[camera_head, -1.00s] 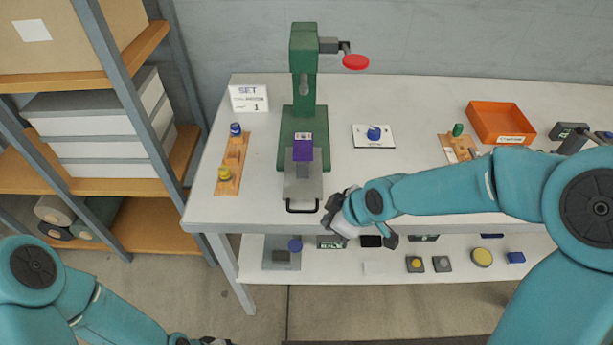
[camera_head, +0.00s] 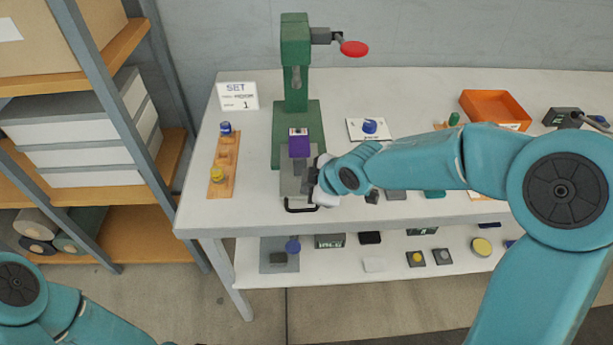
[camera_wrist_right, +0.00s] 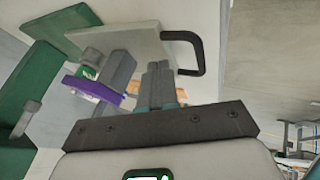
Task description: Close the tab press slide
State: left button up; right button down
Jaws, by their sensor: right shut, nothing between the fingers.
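The green tab press (camera_head: 296,60) stands on the bench with a red-knobbed lever at its top. Its grey slide (camera_head: 291,190) sticks out at the front toward the bench edge, with a black handle (camera_head: 300,209) at its near end. The slide plate (camera_wrist_right: 140,42) and handle (camera_wrist_right: 198,52) also show in the right wrist view. A purple block (camera_head: 299,147) sits at the slide's inner end. My right gripper (camera_head: 316,184) is shut and empty, at the slide's right side near the handle; I cannot tell whether it touches. Its fingers (camera_wrist_right: 158,84) show in the wrist view. My left gripper is out of view.
An orange strip (camera_head: 223,165) with a blue and a yellow piece lies left of the press. A white card with a blue knob (camera_head: 369,127) lies right of it. An orange tray (camera_head: 494,107) is farther right. A lower shelf holds several small parts.

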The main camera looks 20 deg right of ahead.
aim_at(299, 177)
jog(key=w+p, duration=0.1)
jog(key=w+d+p, duration=0.1)
jog(key=w+p, duration=0.1)
jog(key=shift+w, duration=0.25)
jog(key=shift+w+d+f, duration=0.1)
jog(key=shift+w, duration=0.1)
jog(key=shift+w+f, duration=0.1)
jog(key=shift+w, duration=0.1)
jog(key=shift+s, duration=0.1)
